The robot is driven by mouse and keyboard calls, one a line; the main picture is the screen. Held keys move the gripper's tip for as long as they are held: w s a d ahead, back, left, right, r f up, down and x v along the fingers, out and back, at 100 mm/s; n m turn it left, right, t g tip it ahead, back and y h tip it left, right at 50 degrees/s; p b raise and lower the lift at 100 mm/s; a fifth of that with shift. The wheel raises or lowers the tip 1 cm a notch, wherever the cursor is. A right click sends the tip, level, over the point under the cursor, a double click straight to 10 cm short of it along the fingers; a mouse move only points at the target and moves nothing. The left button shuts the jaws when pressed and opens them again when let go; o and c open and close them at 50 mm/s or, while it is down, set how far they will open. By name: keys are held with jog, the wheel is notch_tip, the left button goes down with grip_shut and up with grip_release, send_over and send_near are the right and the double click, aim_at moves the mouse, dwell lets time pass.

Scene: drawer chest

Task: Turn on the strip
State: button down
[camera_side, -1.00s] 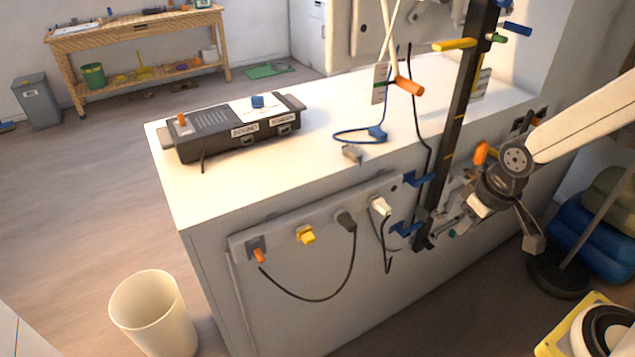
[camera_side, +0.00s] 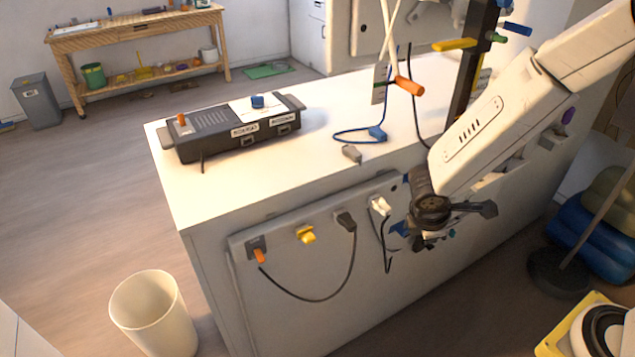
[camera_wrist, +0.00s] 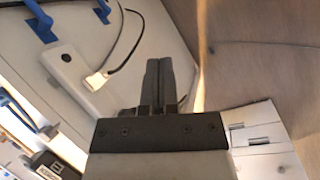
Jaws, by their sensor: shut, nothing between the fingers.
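The strip is a long pale bar with several sockets on the front of the white counter (camera_side: 275,244). It holds an orange plug (camera_side: 259,255), a yellow plug (camera_side: 306,235), a grey plug (camera_side: 345,220) and a white plug (camera_side: 380,206). A small dark round spot (camera_side: 393,187) sits near its right end; in the wrist view the strip's end (camera_wrist: 75,75) shows that spot and the white plug. My gripper (camera_wrist: 158,65) is shut and empty, its dark fingers to the right of the strip's end in the wrist view. In the side view my gripper (camera_side: 424,240) is low before the counter front, partly hidden.
A black box (camera_side: 225,130) and a blue cable (camera_side: 360,137) lie on the counter top. A dark upright post (camera_side: 470,85) with coloured pegs stands behind my arm. A black cord hangs below the strip. A cream bin (camera_side: 153,315) stands on the floor at left.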

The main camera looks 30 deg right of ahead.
jog(key=w+a+f+n+t+h, duration=0.2)
jog(key=w+a+f+n+t, duration=0.15)
jog(key=w+n, duration=0.2)
jog(key=n+t+y, duration=0.7)
jog(key=n+t, duration=0.3)
jog(key=n, duration=0.9)
send_near(260, 256)
notch_tip(260, 256, down, 6)
jog(key=shift+s, duration=0.35)
jog(key=shift+m, duration=0.25)
jog(key=shift+x, duration=5.1)
jog(key=shift+s+r, duration=0.25)
jog(key=shift+r, duration=0.4)
jog(key=shift+s+r, duration=0.3)
jog(key=shift+r, duration=0.35)
jog(key=shift+s+r, duration=0.25)
jog(key=shift+r, duration=0.4)
